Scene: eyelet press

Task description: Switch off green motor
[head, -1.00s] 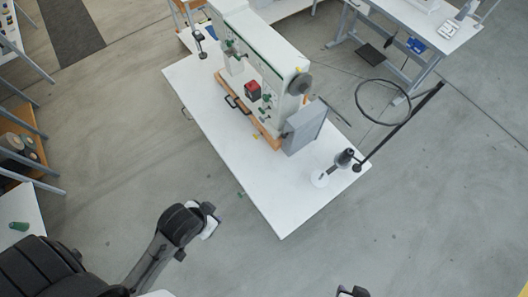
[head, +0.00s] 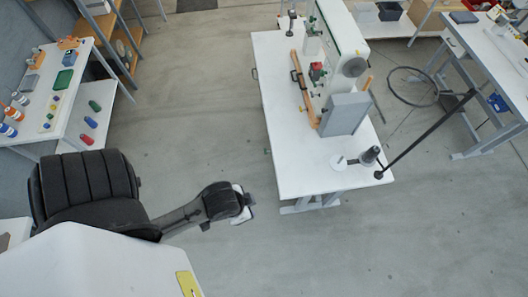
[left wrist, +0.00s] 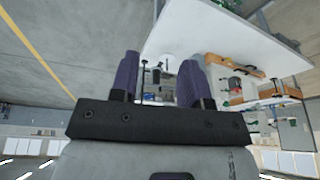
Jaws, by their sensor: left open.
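The eyelet press (head: 340,42) is a pale upright machine on a white table (head: 300,172) at the upper right of the head view. A small red switch box (head: 317,70) with a green part sits on its left-facing side. Which part is the green motor I cannot tell. My left gripper (head: 244,204) is left of the table's near end, well apart from the press. In the left wrist view my left gripper (left wrist: 160,78) shows two purple fingers spread apart with nothing held between them. My right gripper is not in view.
A workbench (head: 68,90) with bottles and small parts is at the left. Another table (head: 490,50) is at the right. Grey floor (head: 200,110) between is clear.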

